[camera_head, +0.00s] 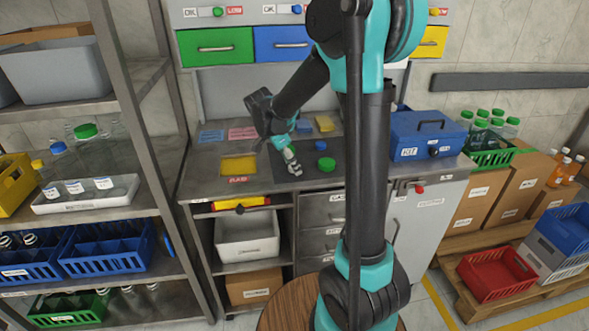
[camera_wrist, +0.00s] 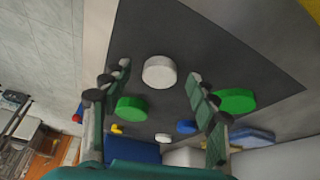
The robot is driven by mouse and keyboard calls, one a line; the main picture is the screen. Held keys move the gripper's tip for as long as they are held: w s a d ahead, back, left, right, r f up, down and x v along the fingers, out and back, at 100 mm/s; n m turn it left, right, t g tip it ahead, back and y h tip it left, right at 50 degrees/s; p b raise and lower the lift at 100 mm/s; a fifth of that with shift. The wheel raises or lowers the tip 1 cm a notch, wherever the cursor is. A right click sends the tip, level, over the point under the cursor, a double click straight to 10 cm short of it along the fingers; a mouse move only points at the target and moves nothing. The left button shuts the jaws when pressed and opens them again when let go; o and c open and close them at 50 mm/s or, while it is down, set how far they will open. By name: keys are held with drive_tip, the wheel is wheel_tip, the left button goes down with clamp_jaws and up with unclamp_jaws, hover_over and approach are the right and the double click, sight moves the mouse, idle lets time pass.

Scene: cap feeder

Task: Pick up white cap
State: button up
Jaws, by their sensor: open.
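A round white cap (camera_wrist: 159,72) lies on a dark grey mat (camera_wrist: 215,40) in the wrist view. My gripper (camera_wrist: 160,73) is open, with one finger to each side of the white cap in the picture. The fingers look apart from the cap; the height between them is hard to tell. In the head view my gripper (camera_head: 291,160) points down over the worktop, and I cannot clearly separate the white cap from the fingertips there.
A green cap (camera_wrist: 132,108) lies between the fingers in the wrist view, another green cap (camera_wrist: 236,100) outside the right finger. A blue cap (camera_wrist: 187,127) is nearby. In the head view, a blue toolbox (camera_head: 420,136) stands right of the mat and a shelf rack stands left.

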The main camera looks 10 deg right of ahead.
drive_tip(key=shift+c, duration=0.4)
drive_tip(key=c, duration=0.7)
